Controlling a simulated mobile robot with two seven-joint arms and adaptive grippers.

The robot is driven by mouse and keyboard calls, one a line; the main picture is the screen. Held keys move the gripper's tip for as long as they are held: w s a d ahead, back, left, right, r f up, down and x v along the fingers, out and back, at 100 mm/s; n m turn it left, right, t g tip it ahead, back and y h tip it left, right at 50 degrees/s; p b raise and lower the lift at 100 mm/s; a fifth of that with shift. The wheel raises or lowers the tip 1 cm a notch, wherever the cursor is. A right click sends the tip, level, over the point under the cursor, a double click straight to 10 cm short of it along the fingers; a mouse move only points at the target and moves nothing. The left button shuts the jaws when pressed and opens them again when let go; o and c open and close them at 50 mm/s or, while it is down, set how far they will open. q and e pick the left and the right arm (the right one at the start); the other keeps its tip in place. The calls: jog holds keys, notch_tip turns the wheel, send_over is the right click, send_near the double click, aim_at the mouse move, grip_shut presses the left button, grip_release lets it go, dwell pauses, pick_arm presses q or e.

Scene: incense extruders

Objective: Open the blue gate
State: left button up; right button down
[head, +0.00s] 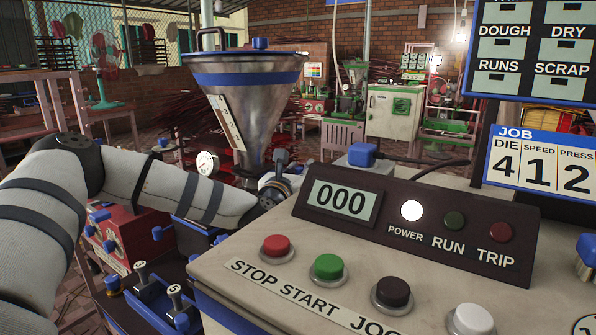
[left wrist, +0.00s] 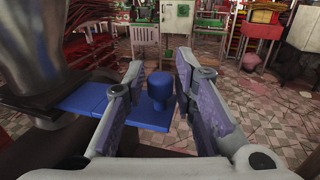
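The blue gate (left wrist: 88,98) is a flat blue plate under the steel hopper (left wrist: 35,45), with an upright blue knob (left wrist: 160,86) at its outer end. My left gripper (left wrist: 160,75) is open, with one finger on each side of the knob in the left wrist view. A gap shows on both sides, and I see no clear contact. In the head view the hopper (head: 246,110) is a cone with blue bands, and my left gripper (head: 281,166) is beside its lower end, partly hidden by the control panel. The gate is hidden there. My right gripper is not in view.
The control panel (head: 330,238) fills the front right, with a 000 display, lit power lamp and several buttons. A gauge (head: 207,163) sits by the hopper's base. Blue levers (head: 155,290) are below my left arm. A job board (head: 538,165) stands at right.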

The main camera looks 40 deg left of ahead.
pick_arm(q)
jog(key=shift+o, duration=0.2)
jog(key=shift+s, duration=0.15)
jog(key=v, duration=1.1)
jog(key=shift+s+d, duration=0.25)
jog(key=shift+s, duration=0.05)
